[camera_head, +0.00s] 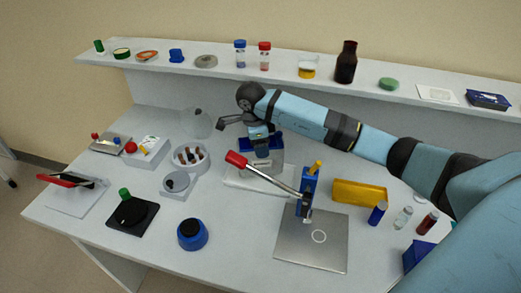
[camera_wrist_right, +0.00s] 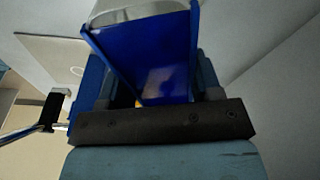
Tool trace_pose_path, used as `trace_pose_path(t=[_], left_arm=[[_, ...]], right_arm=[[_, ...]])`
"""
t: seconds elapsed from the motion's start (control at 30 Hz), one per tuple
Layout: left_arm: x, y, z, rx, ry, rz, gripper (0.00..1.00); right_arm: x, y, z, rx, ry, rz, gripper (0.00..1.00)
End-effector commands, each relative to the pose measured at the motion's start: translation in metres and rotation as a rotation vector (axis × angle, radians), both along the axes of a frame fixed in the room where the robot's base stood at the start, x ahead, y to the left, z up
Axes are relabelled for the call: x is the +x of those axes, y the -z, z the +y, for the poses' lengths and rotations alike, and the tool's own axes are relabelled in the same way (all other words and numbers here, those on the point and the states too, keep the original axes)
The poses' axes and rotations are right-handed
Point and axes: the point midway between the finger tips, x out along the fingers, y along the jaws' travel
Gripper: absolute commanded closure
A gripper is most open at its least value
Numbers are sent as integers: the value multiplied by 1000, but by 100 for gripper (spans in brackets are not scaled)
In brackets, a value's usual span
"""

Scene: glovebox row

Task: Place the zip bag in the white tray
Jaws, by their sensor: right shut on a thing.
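My right gripper (camera_head: 262,148) reaches in from the right and points down over the back middle of the bench. It is shut on a blue thing (camera_wrist_right: 150,60), which I take to be the zip bag; blue also shows on both sides of the fingers in the head view (camera_head: 276,142). A pale, see-through part (camera_wrist_right: 130,12) shows at its far end in the wrist view. The white tray (camera_head: 233,181) lies just below and in front of the gripper. I cannot tell whether the bag touches it. My left gripper is out of view.
A blue press (camera_head: 308,190) with a long red-tipped lever (camera_head: 265,175) crosses in front of the white tray. A round dish (camera_head: 190,158) with brown pieces stands left. A yellow tray (camera_head: 360,192) stands right. A shelf (camera_head: 215,76) with bottles runs behind.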

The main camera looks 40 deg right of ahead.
Motion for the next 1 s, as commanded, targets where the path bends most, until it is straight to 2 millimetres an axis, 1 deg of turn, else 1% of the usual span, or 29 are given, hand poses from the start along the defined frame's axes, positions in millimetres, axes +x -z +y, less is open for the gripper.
trace_pose_path(t=[0.03, 0.1, 0.17, 0.4, 0.53, 0.57, 0.6, 0.63, 0.67, 0.9, 1.0], left_arm=[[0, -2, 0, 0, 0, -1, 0], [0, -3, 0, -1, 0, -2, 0], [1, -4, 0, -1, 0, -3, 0], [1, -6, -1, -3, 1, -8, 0], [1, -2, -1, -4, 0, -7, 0], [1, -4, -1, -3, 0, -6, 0], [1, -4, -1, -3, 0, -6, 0], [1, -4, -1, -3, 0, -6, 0], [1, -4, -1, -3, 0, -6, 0], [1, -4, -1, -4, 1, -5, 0], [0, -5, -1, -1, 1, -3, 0]], right_arm=[[-1, 9, 1, 2, 0, 4, 77], [-1, 20, 1, 2, 0, 4, 77], [0, 25, 1, 2, -1, 1, 77], [0, 26, 0, 1, -1, 0, 77], [0, 30, 0, 0, -1, 0, 77], [0, 29, 0, 0, -1, 0, 34], [0, 29, 0, 0, -1, 0, 25], [0, 29, 0, 0, -1, 0, 18], [0, 29, 0, 0, -1, 0, 16], [0, 28, 1, 1, -1, 1, 16], [0, 23, 1, 1, -1, 0, 16]])
